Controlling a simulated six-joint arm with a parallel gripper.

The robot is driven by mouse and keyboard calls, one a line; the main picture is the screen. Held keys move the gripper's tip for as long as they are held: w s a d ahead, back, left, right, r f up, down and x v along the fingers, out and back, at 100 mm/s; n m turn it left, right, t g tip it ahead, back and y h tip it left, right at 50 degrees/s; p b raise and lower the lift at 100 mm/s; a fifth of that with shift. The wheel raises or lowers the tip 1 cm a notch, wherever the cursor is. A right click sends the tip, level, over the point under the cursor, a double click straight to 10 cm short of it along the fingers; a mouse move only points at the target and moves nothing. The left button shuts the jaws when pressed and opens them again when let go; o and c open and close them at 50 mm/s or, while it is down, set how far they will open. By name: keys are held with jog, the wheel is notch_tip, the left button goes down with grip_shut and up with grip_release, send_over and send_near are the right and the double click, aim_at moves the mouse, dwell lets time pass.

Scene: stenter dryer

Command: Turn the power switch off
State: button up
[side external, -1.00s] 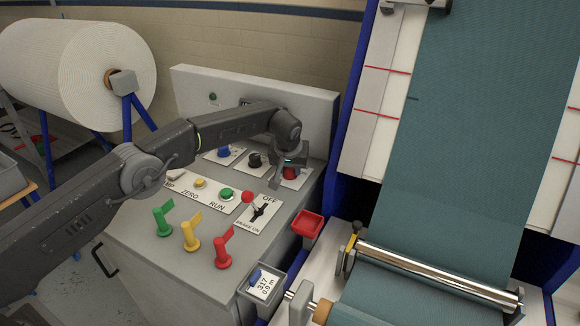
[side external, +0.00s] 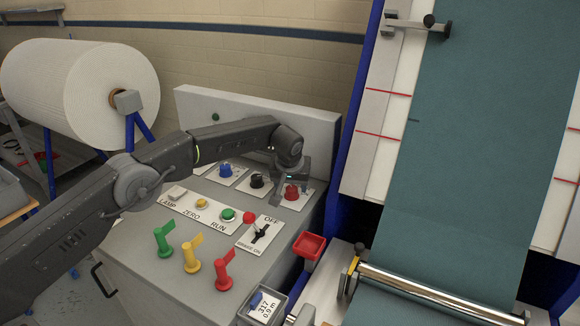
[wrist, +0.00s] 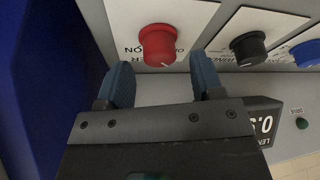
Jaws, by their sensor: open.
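A red rotary knob (side external: 292,192) sits on a white plate at the back right of the grey control panel (side external: 150,240). In the wrist view, this red knob (wrist: 158,45) has an ON label, upside down, and a partly hidden label ending in R. My gripper (wrist: 162,75) is open, its two blue-padded fingers on either side of the knob's near edge. They show gaps to it and no clear contact. In the side external view, my gripper (side external: 288,182) is at the red knob and covers part of it.
A black knob (side external: 257,181) and a blue knob (side external: 225,169) stand in the same row. In front are LAMP, ZERO and RUN buttons, a brake lever (side external: 250,218) with a red ball, and green, yellow and red flag handles. A blue machine frame (wrist: 40,80) is close beside my gripper.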

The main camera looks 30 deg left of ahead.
jog(key=v, duration=1.1)
jog(key=shift+r, duration=0.3)
jog(key=shift+s, duration=0.15)
jog(key=s+a+r+m+h, duration=0.1)
jog(key=s+a+r, duration=0.3)
jog(key=s+r, duration=0.4)
jog(key=s+a+r+m, duration=0.1)
jog(key=s+a+r, duration=0.45)
jog(key=s, duration=0.35)
jog(key=s+a+f+m, duration=0.1)
jog(key=s+f, duration=0.1)
jog(key=s, duration=1)
jog(key=s+a+f+t, duration=0.1)
jog(key=s+a+f, duration=0.1)
jog(key=s, duration=1)
jog(key=shift+s+a+f+m+h, duration=0.2)
jog(key=shift+a+f+m+h, duration=0.15)
jog(key=shift+f, duration=0.5)
jog(key=shift+d, duration=0.1)
